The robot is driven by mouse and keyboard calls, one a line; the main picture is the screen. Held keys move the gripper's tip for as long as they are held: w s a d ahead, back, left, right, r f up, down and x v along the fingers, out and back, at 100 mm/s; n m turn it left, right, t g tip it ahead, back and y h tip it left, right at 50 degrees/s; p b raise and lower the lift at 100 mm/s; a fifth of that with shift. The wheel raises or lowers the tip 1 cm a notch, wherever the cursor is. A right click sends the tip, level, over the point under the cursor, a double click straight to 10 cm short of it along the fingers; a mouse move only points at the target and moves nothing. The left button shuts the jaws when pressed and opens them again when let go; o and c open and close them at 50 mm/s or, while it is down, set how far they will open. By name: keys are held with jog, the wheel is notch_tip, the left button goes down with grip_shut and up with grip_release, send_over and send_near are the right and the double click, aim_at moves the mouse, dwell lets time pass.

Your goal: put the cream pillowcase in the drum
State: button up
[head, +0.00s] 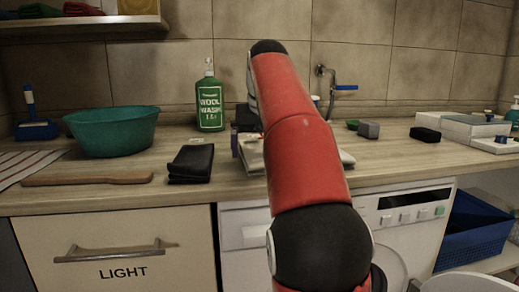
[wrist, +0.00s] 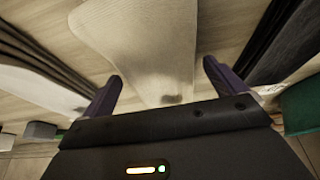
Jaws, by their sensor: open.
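The cream pillowcase (wrist: 140,40) lies flat and folded on the counter in the wrist view, with a dark smudge near its close edge. My gripper (wrist: 162,72) is open, its two purple fingers apart on either side of the cloth's near end. I cannot tell whether they touch it. In the head view my red arm hides most of the gripper and cloth; a pale cloth edge (head: 253,160) shows left of the arm. The white washing machine (head: 434,226) is under the counter; its drum opening is mostly hidden by my arm.
A green basin (head: 112,132), a wool wash bottle (head: 210,105), a black folded cloth (head: 191,163) and a wooden paddle (head: 87,179) stand left. A black block (head: 425,135) and white boxes (head: 470,130) are right. A blue basket (head: 470,232) sits below.

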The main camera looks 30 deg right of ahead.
aim_at(260, 145)
jog(key=p+v, duration=0.1)
jog(key=v, duration=0.4)
jog(key=shift+s+r+p, duration=0.25)
jog(key=shift+r+p, duration=0.05)
jog(key=shift+o, duration=0.4)
jog(key=shift+v, duration=0.8)
jog(key=s+f+t+b, duration=0.1)
jog(key=t+b, duration=0.1)
jog(key=s+f+t+h+b, duration=0.1)
jog(key=s+t+b, duration=0.1)
jog(key=shift+a, duration=0.35)
jog(key=shift+w+r+x, duration=0.15)
jog(key=shift+x, duration=1.85)
jog(key=shift+w+r+x, duration=0.1)
jog(key=shift+w+x, duration=0.05)
jog(key=shift+x, duration=1.8)
jog(key=c, duration=1.3)
jog(key=shift+r, duration=0.1)
